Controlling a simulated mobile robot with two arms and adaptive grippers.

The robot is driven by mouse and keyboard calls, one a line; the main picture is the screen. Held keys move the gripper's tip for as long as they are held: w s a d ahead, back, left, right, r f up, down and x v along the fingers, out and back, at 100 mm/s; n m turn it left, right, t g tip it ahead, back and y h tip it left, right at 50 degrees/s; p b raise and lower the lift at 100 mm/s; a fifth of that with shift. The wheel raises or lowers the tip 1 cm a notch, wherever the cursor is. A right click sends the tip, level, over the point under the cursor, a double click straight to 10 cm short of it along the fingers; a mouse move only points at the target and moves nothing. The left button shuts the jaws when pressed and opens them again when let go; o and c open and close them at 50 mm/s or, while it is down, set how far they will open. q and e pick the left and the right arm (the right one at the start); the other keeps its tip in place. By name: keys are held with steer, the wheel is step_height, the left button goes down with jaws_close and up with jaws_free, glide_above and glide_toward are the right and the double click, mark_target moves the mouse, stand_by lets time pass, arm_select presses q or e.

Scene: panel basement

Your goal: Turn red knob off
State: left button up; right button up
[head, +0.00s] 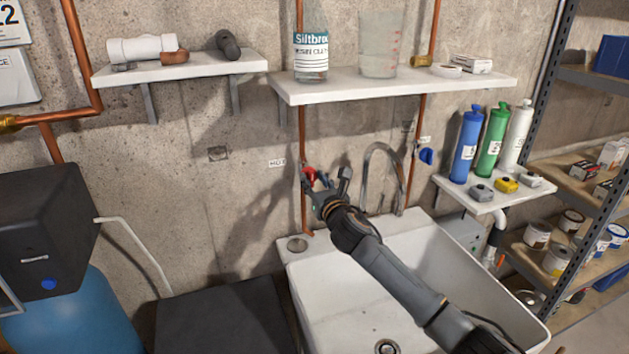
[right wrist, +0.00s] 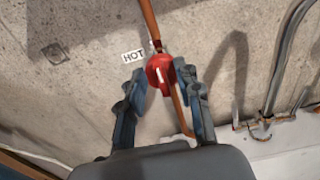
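The red knob (head: 309,174) sits on the left copper pipe above the sink, beside a "HOT" label. In the right wrist view the red knob (right wrist: 160,70) lies between the tips of my right gripper (right wrist: 162,82). The fingers stand apart on either side of it, with a gap visible on the left and little or none on the right; I cannot tell whether they touch. In the head view my right gripper (head: 325,185) reaches to the knob from the lower right and partly hides it. My left gripper is not in view.
A white sink (head: 400,285) with a curved faucet (head: 384,165) lies below and right. A blue knob (head: 427,156) is on the right pipe. A white shelf (head: 400,84) with a bottle and beaker hangs above. A dark box (head: 220,325) stands left of the sink.

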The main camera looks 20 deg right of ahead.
jaws_close()
steer(key=shift+d+m, duration=0.1)
steer(key=shift+m, duration=1)
steer(key=m, duration=0.3)
steer(key=shift+d+m+p, duration=0.15)
steer(key=shift+m+p, duration=0.15)
steer(key=shift+p, duration=0.1)
steer(key=m, duration=0.8)
steer(key=f+m, duration=0.1)
steer(key=m, duration=0.3)
steer(key=shift+d+f, duration=0.1)
steer(key=shift+d, duration=0.2)
